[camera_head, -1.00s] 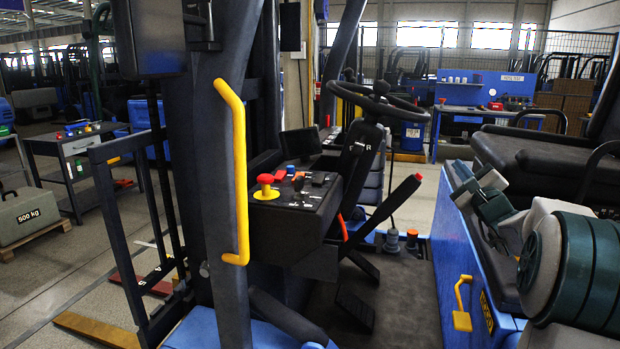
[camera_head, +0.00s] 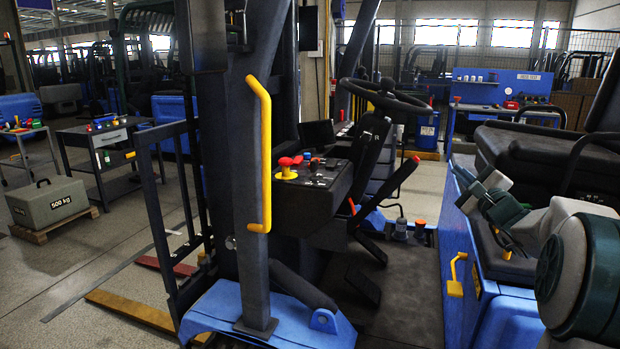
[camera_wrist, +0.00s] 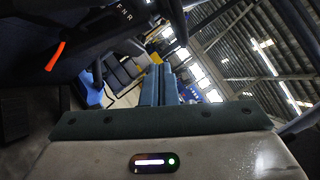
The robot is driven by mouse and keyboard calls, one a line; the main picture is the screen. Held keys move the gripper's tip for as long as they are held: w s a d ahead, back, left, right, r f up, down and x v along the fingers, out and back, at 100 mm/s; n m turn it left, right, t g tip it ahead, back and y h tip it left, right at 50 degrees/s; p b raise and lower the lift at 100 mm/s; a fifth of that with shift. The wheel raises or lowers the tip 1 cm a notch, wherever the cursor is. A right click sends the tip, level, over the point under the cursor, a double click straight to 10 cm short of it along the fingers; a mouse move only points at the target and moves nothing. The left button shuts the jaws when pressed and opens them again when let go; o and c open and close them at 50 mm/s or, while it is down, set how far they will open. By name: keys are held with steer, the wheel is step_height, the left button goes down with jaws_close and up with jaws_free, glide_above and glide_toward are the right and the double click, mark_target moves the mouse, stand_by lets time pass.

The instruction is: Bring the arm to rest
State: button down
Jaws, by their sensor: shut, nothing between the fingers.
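My gripper (camera_head: 464,178) shows at the right in the head view, on my green and white arm. It points up and to the left, beside the blue side panel and black seat of the forklift. In the wrist view its two blue-grey fingers (camera_wrist: 160,86) lie side by side, shut with nothing between them. I cannot tell from these views how much room separates my gripper from the panel.
The forklift has a yellow handle (camera_head: 264,155), a console with a red knob (camera_head: 288,164), a steering wheel (camera_head: 385,97) and a blue side panel (camera_head: 462,245). A 500 kg weight (camera_head: 48,201) stands on a pallet at left. Open floor (camera_head: 75,265) lies there.

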steer(key=s+a+f+n+g+y+p, duration=0.1)
steer(key=s+a+f+n+g+y, duration=0.2)
steer(key=a, duration=0.5)
steer(key=s+a+f+n+g, duration=0.2)
steer(key=s+a+n+g, duration=0.25)
steer(key=a, duration=0.25)
steer(key=s+a+f+n+g+y+p, duration=0.1)
steer(key=s+a+f+n+g+y, duration=0.15)
steer(key=s+a+n, duration=0.4)
steer(key=s+f+n+g+h+p, duration=0.1)
steer(key=s+f+n+g+h, duration=0.2)
steer(key=s, duration=0.8)
steer(key=s+f+n+g+h+p, duration=0.2)
steer(key=s+f+n+g+h, duration=0.2)
steer(key=s, duration=0.7)
step_height(320, 180, down, 3)
steer(key=shift+s+d+r+n+h, duration=0.1)
steer(key=shift+s+d+n+h, duration=0.3)
steer(key=shift+h, duration=0.75)
steer(key=shift+d, duration=0.1)
